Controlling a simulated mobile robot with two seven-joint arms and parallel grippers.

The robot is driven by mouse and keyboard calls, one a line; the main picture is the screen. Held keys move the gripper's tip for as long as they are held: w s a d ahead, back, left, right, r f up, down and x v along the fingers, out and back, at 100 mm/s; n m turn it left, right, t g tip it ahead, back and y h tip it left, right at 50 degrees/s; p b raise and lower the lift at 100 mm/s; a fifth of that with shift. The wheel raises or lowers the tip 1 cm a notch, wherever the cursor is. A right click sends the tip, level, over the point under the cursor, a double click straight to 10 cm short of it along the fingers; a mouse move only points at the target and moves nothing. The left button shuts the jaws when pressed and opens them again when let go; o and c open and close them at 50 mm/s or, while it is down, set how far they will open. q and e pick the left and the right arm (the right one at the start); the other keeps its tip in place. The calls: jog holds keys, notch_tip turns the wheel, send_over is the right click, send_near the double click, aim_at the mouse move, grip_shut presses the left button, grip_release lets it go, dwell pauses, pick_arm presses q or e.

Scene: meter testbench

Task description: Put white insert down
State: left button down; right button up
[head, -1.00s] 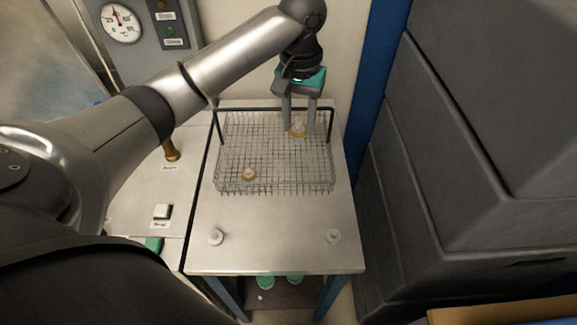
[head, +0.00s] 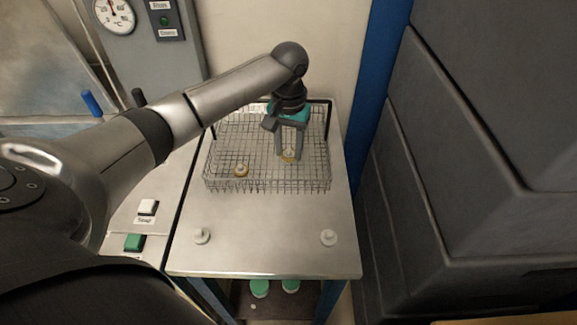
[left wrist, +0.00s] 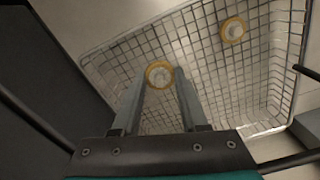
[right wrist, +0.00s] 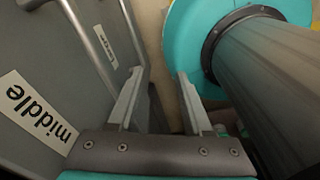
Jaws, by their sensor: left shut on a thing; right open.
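My left gripper (head: 289,154) reaches down over the right part of the wire basket (head: 222,186) and is shut on a white insert (head: 289,154) with a yellow ring around it. In the left wrist view this insert (left wrist: 159,74) sits between the fingertips, with basket mesh behind it. I cannot tell whether it touches the basket floor. A second ringed white insert (head: 241,171) lies in the basket's front left part and also shows in the left wrist view (left wrist: 232,29). My right gripper (right wrist: 155,80) is open and empty in its wrist view, away from the basket.
A blue post (head: 375,90) and dark grey cases (head: 470,150) bound the right side. A panel with a gauge (head: 115,15) is back left.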

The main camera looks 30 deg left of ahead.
aim_at(289, 173)
pick_arm(q)
notch_tip(289, 173, down, 6)
jog(key=shift+r+b, duration=0.15)
jog(key=shift+b, duration=0.4)
jog(key=shift+c, duration=2.2)
grip_release()
notch_tip(289, 173, up, 12)
jog(key=shift+r+p, duration=0.1)
jog(key=shift+p, duration=1.1)
